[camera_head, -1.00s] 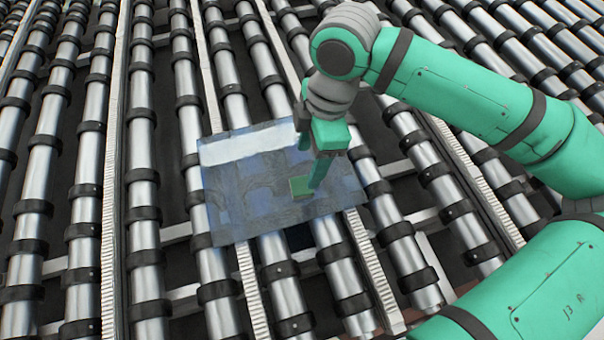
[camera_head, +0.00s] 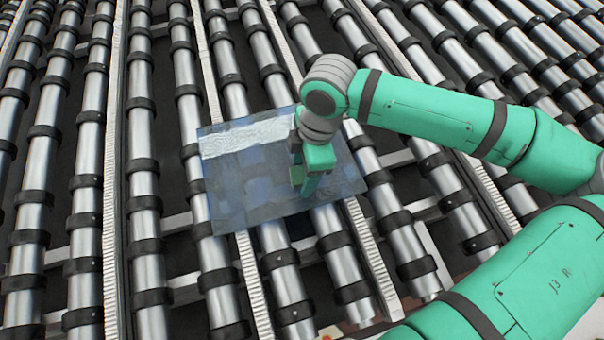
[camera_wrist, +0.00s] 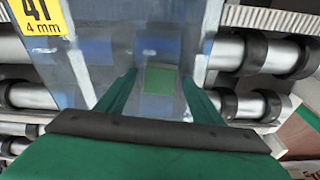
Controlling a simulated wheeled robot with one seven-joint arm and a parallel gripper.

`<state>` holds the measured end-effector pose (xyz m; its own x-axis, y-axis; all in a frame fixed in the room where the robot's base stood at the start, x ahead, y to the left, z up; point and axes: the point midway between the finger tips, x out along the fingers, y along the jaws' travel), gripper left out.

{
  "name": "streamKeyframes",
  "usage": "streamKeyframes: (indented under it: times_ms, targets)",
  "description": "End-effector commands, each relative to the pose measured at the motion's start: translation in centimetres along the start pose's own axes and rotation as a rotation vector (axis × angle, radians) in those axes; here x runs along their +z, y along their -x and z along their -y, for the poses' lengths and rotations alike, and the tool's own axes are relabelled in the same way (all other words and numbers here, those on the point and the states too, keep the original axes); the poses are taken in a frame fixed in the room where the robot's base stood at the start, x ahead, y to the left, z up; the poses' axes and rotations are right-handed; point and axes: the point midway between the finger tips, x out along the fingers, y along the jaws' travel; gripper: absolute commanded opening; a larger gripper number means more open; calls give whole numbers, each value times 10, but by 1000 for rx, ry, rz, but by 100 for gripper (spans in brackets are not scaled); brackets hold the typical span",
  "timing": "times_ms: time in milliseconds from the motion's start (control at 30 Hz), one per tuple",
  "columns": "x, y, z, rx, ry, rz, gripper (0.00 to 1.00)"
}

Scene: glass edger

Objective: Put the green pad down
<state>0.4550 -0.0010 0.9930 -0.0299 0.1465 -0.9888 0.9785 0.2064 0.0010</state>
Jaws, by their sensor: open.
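The green pad (camera_wrist: 160,79) is a small flat green square. In the wrist view it lies against the clear glass sheet (camera_wrist: 108,62), between the tips of my two fingers, with a gap on each side. My gripper (camera_wrist: 157,88) is open around it. In the head view my gripper (camera_head: 308,188) points down over the right half of the glass sheet (camera_head: 240,185), and its fingers hide the pad. The glass lies flat on the rollers.
Long steel rollers (camera_head: 145,230) with black rings fill the surroundings, with pale ribbed strips (camera_head: 250,285) between them. A yellow label (camera_wrist: 40,17) reading "4 mm" is at the wrist view's upper left. The left part of the glass is bare.

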Motion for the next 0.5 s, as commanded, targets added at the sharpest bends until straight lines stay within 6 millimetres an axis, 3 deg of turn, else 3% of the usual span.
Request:
streamKeyframes:
  times_ms: [100,267,500]
  targets:
    - [-1,0,0,0,2,0,59]
    - [-1,0,0,0,2,0,20]
    - [-1,0,0,0,1,0,14]
